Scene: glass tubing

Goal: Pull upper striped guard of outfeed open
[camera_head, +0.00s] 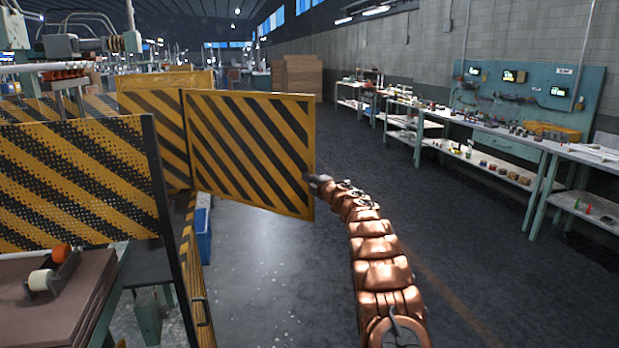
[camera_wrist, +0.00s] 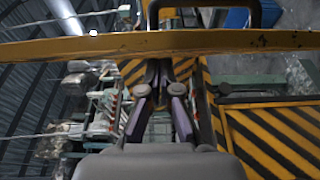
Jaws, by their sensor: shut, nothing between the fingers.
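The upper striped guard (camera_head: 250,150) is a yellow-and-black panel. In the head view it stands swung out to the right over the aisle, joined at its left edge to the striped enclosure. My gripper (camera_head: 317,184) is at the panel's free right edge, shut and empty. In the wrist view the closed fingers (camera_wrist: 160,80) point at a yellow edge (camera_wrist: 90,48) that crosses the picture, and a dark handle-like bar (camera_wrist: 212,5) shows beyond it. I cannot tell whether the fingertips touch the panel.
A lower striped guard with a handle (camera_head: 203,313) stands beside the opening at the lower left. A near striped panel (camera_head: 80,185) and a table with tape rolls (camera_head: 52,272) are left. The aisle floor (camera_head: 270,275) is clear; workbenches (camera_head: 500,140) line the right wall.

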